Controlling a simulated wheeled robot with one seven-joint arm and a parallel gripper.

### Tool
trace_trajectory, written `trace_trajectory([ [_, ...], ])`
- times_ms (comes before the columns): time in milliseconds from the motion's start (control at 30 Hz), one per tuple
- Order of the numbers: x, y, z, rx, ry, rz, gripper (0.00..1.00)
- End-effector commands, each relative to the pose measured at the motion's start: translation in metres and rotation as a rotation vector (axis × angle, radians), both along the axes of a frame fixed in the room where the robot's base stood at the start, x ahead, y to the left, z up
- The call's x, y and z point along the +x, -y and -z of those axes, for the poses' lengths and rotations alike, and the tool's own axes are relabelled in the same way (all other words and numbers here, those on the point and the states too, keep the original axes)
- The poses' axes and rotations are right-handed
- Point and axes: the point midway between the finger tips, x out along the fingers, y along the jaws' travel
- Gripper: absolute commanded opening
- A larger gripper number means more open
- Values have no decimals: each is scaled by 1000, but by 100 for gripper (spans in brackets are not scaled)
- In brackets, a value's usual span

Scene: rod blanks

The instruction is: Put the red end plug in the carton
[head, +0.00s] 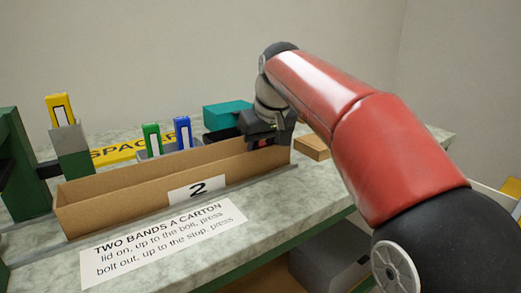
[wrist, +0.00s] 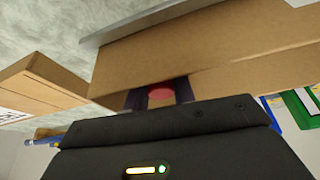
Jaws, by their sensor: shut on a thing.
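The carton (head: 120,203) is a long, open-topped cardboard box with a "2" label, standing on the bench. It also fills the upper part of the wrist view (wrist: 200,48). My gripper (head: 264,142) is at the carton's right end, by its top edge. In the wrist view, its two dark fingers (wrist: 159,94) are shut on the red end plug (wrist: 161,93), whose round red face shows between them. In the head view only a small patch of the plug (head: 262,143) shows. I cannot tell how far the fingertips reach below the rim.
Behind the carton stand a green block (head: 152,138), a blue block (head: 183,132) and a teal box (head: 226,114). A small cardboard box (head: 312,148) lies right of the carton. An instruction sheet (head: 165,243) lies in front.

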Motion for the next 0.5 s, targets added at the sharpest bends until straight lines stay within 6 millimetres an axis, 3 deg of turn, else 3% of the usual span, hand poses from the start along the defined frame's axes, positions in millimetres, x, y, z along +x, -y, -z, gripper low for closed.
trace_trajectory([
  [67,0,0,3,0,-1,0,5],
  [100,0,0,3,0,0,0,27],
  [267,0,0,2,0,-1,0,47],
  [500,0,0,2,0,-1,0,47],
])
